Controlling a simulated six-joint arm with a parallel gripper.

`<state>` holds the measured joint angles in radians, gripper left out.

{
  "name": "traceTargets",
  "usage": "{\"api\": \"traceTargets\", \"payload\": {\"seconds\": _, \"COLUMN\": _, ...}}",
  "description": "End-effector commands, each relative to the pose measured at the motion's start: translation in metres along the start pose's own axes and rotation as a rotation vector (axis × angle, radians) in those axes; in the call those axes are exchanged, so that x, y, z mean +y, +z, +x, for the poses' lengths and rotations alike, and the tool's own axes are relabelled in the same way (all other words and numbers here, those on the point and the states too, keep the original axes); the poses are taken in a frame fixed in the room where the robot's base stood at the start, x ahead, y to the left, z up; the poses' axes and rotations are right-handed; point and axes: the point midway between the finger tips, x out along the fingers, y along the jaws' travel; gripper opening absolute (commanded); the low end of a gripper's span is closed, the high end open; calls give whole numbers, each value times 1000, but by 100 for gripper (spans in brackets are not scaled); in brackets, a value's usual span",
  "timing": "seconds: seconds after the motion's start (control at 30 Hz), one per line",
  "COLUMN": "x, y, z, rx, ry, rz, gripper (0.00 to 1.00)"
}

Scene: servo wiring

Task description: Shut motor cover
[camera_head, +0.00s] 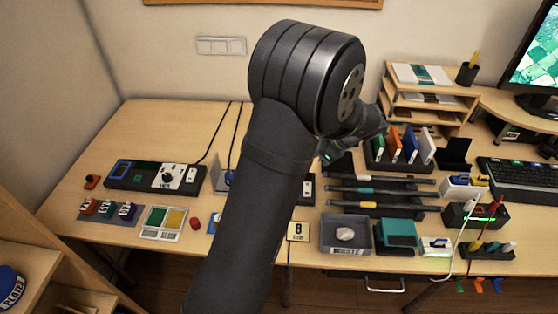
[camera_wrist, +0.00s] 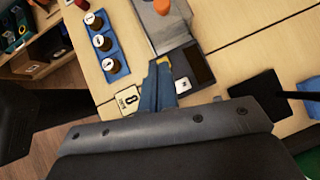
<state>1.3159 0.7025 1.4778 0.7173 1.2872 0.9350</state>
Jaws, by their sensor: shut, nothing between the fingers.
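My gripper (camera_head: 324,154) shows beside the wrist in the head view, pointing down-left. In the wrist view my gripper (camera_wrist: 160,64) has its fingers together with nothing between them. The tips appear beside a dark box (camera_wrist: 201,62) with a white key, and below a grey plate with an orange round part (camera_wrist: 160,36). I cannot tell whether they touch anything. No motor cover is clearly identifiable; the grey plate (camera_wrist: 151,14) may belong to it. In the head view my arm hides the middle of the desk, including most of the dark box (camera_head: 306,188).
Upright coloured folders (camera_head: 408,143), dark rails (camera_head: 385,192) and a grey bin (camera_head: 345,236) stand right of my arm. A control panel (camera_head: 154,178) lies left.

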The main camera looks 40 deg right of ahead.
Motion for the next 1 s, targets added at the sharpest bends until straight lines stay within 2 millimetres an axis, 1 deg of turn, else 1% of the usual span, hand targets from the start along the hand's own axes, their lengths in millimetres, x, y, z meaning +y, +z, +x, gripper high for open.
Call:
{"api": "traceTargets", "payload": {"seconds": 0.03, "x": -1, "y": -5, "z": -8, "rx": -27, "ry": -21, "rz": 34, "gripper": 0}}
{"api": "traceTargets", "payload": {"seconds": 0.13, "x": -2, "y": -9, "z": -15, "rx": -60, "ry": -44, "rz": 70, "gripper": 0}}
{"api": "traceTargets", "payload": {"seconds": 0.27, "x": -3, "y": -9, "z": -10, "rx": -71, "ry": -47, "rz": 79, "gripper": 0}}
{"api": "traceTargets", "payload": {"seconds": 0.37, "x": -4, "y": -8, "z": 4, "rx": -71, "ry": -45, "rz": 78, "gripper": 0}}
{"api": "traceTargets", "payload": {"seconds": 0.7, "x": -7, "y": -3, "z": 76, "rx": -69, "ry": -43, "rz": 76, "gripper": 0}}
{"api": "traceTargets", "payload": {"seconds": 0.77, "x": -7, "y": -2, "z": 87, "rx": -68, "ry": -43, "rz": 75, "gripper": 0}}
{"api": "traceTargets", "payload": {"seconds": 0.83, "x": -9, "y": 9, "z": 93, "rx": -67, "ry": -46, "rz": 72, "gripper": 0}}
{"api": "traceTargets", "payload": {"seconds": 1.0, "x": -10, "y": 23, "z": 105, "rx": -66, "ry": -46, "rz": 74, "gripper": 0}}
